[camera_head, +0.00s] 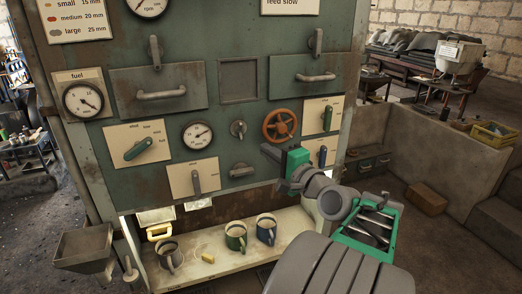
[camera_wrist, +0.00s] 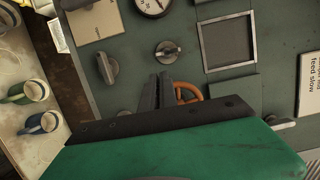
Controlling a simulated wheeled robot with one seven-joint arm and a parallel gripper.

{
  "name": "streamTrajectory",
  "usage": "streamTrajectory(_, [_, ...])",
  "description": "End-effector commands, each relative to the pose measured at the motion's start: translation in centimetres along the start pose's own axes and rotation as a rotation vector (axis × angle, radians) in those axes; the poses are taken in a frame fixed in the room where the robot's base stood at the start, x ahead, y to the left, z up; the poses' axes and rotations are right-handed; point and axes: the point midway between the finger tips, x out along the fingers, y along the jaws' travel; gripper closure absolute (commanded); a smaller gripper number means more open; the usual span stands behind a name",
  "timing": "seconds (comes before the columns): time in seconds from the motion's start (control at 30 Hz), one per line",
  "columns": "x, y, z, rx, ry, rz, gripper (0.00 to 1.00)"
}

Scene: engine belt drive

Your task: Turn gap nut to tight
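No label that reads gap nut or tight can be made out, so I cannot tell which part is the gap nut. The green-grey panel (camera_head: 130,75) carries a small round grey knob (camera_head: 238,129) and a low grey knob (camera_head: 241,170); in the wrist view they are the round knob (camera_wrist: 167,50) and the low knob (camera_wrist: 107,68). An orange handwheel (camera_head: 280,124) is right of the round knob. My gripper (camera_head: 271,152) is just below the handwheel. In the wrist view my fingers (camera_wrist: 157,92) are together, nothing visible between them, partly hiding the handwheel (camera_wrist: 188,91).
A green lever (camera_head: 138,148), a grey lever (camera_head: 196,181) and blue and green levers sit on cream plates. Drawer-like handles (camera_head: 162,94) project above. Mugs (camera_head: 236,235) stand on the shelf (camera_head: 225,262) below. A low wall (camera_head: 430,145) stands at right.

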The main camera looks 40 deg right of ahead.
Motion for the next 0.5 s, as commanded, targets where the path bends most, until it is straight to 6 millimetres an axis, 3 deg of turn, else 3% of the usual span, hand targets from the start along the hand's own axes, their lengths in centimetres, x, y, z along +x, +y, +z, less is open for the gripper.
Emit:
streamTrajectory(0.3, [6.4,-0.3,0.1,0.001,-0.003,0.002,1.00])
streamTrajectory(0.5, [8.4,-0.2,0.0,0.001,0.001,0.001,1.00])
